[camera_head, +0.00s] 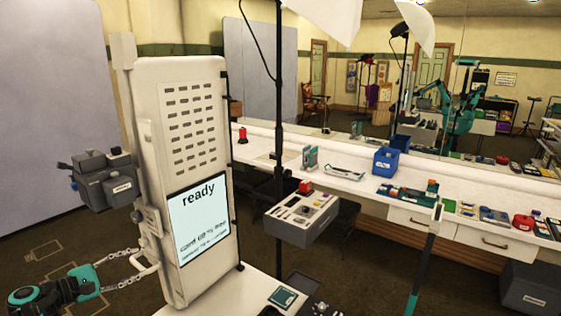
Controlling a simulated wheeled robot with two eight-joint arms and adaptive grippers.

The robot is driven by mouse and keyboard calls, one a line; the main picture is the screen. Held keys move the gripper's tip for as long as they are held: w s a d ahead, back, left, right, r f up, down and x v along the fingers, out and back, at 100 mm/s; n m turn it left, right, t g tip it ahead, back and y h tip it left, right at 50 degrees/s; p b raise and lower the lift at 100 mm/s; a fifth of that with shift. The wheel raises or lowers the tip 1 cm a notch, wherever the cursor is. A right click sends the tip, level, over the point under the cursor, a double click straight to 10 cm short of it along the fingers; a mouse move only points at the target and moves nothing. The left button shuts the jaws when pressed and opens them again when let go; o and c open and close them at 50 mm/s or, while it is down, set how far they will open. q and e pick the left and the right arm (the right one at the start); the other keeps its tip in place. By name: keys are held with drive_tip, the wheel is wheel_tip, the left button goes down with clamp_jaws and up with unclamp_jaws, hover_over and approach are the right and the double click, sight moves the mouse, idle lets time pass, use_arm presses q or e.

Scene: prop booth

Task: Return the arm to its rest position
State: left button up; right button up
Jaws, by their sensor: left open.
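My left gripper (146,262) is at the lower left, its arm coming in from the left edge. My right gripper is not in view.
The machine has a screen (203,220) reading "ready" and a grey box (105,180) at its left side. A long white counter (340,185) with blue bins (386,162) and tools runs along the mirror.

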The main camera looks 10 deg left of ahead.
use_arm(q)
drive_tip(key=s+d+f+m+g+y, duration=0.1)
drive_tip(key=s+d+m+g, duration=0.15)
drive_tip(key=d, duration=0.55)
drive_tip(key=s+d+f+m+g+y, duration=0.1)
drive_tip(key=d+m+g, duration=0.15)
drive_tip(key=d, duration=0.55)
drive_tip(key=s+d+f+m+g+y, duration=0.1)
drive_tip(key=s+d+m, duration=0.15)
drive_tip(key=d, duration=0.55)
drive_tip(key=s+d+f+m+y, duration=0.2)
drive_tip(key=s+d+f+m, duration=0.1)
drive_tip(key=s+m, duration=0.3)
drive_tip(key=s+d+f+m+y, duration=0.3)
drive_tip(key=s+d+m, duration=0.2)
drive_tip(key=s, duration=0.4)
drive_tip(key=shift+d+m+g, duration=0.2)
drive_tip(key=shift+m+g, duration=0.1)
drive_tip(key=shift+m, duration=0.25)
